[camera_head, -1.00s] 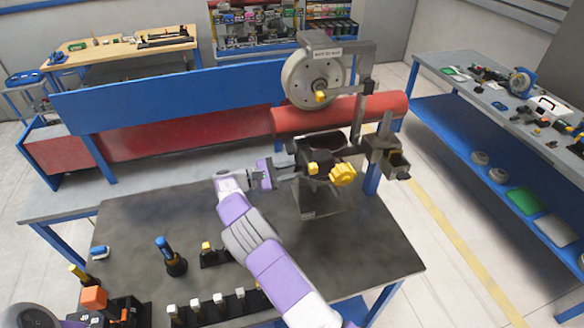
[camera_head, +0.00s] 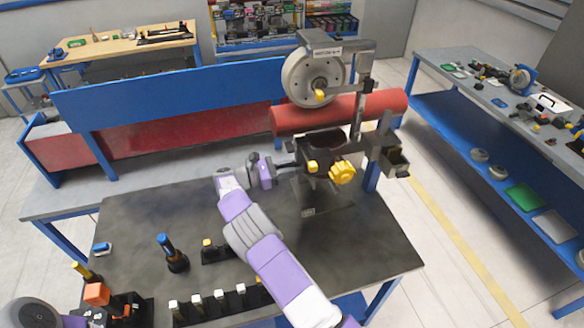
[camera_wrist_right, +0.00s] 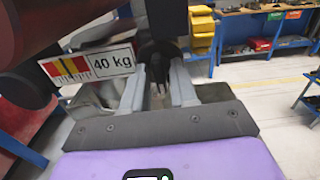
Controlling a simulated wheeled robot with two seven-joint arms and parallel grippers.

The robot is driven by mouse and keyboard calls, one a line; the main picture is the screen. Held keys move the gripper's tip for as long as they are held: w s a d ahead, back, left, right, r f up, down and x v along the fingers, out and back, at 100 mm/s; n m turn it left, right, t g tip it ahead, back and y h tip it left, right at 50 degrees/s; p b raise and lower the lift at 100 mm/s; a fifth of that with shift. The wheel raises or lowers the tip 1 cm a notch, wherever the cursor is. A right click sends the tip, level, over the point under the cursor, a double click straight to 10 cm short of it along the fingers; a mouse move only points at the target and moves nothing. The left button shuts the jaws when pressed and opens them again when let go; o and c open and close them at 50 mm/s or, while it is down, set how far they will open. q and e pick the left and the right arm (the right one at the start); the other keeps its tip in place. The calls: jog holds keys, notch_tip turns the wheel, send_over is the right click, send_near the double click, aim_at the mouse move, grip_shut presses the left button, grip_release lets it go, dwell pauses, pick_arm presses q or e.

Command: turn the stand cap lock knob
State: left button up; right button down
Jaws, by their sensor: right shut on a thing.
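The stand (camera_head: 318,192) on the dark bench top has a black head with a cradle and yellow knobs, one large (camera_head: 342,173) and one small (camera_head: 312,167). My right gripper (camera_head: 292,164) is at the left side of this head. In the right wrist view its two grey fingers (camera_wrist_right: 158,88) are closed around a dark part, which I take for the stand cap lock knob (camera_wrist_right: 157,55). The fingers hide much of it, so its turn angle cannot be told. My left gripper is out of view.
A grey wheel (camera_head: 312,78) on a bracket stands above the head, close to a red cylinder (camera_head: 340,112). A "40 kg" label (camera_wrist_right: 90,64) is left of the fingers in the wrist view. Small tools (camera_head: 172,254) stand on the front of the bench.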

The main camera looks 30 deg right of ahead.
dwell(0.3)
jog(key=c, duration=1.2)
grip_release()
jog(key=shift+o, duration=0.2)
jog(key=shift+a, duration=0.1)
jog(key=b+v, duration=0.2)
jog(key=v, duration=0.5)
jog(key=shift+a, duration=0.25)
jog(key=shift+w, duration=0.1)
